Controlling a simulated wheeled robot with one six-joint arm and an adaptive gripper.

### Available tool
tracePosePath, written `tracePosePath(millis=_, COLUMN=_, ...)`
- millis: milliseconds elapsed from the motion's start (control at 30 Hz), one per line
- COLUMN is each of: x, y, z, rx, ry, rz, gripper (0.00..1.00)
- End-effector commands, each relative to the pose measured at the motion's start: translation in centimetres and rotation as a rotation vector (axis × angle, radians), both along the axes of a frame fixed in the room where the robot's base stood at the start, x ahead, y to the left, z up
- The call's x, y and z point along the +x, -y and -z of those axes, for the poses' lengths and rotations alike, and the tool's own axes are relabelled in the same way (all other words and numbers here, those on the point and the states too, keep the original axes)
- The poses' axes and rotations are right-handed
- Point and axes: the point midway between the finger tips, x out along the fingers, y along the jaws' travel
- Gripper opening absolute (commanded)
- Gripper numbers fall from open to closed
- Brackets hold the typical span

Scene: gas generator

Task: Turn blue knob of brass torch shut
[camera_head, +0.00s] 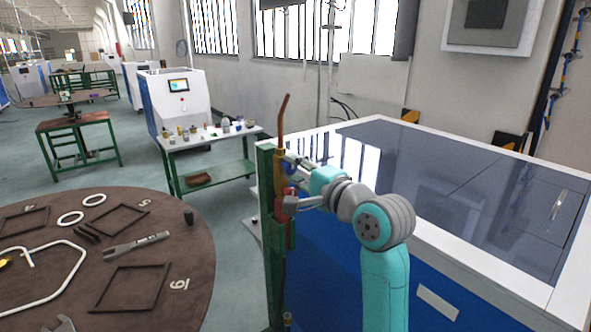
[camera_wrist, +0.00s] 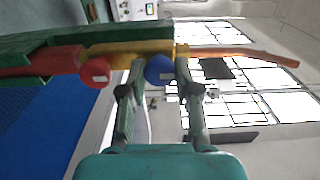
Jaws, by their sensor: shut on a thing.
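The brass torch (camera_wrist: 127,54) lies across the wrist view, with its copper tube (camera_wrist: 245,54) to the right. The blue knob (camera_wrist: 160,70) is between the two fingers of my gripper (camera_wrist: 160,62), which is shut on it. The red knob (camera_wrist: 95,73) sits to the left, outside the fingers. In the head view the torch stands upright with its copper tip (camera_head: 283,115) upward, held at a green post (camera_head: 267,225). My gripper reaches it from the right there. The knobs are too small and partly covered there to make out well.
A large blue and white cabinet with a dark glossy top (camera_head: 440,180) stands close on the right, beneath my arm. A round brown table (camera_head: 190,270) with metal frames and tools is at the left. A green-legged bench (camera_head: 215,160) with small items stands behind.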

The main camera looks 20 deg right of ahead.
Motion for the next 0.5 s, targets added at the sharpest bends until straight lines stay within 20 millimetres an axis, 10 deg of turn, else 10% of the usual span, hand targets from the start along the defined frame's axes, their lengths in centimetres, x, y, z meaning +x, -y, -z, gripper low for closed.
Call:
tracePosePath(millis=400, x=0.03, y=-0.02, z=0.1, rx=0.007, ry=-0.004, rz=-0.001, gripper=0.0)
tracePosePath(millis=433, x=0.03, y=-0.02, z=0.1, rx=0.007, ry=-0.004, rz=-0.001, gripper=0.34)
tracePosePath(millis=500, x=0.03, y=-0.02, z=0.1, rx=0.007, ry=-0.004, rz=-0.001, gripper=0.52)
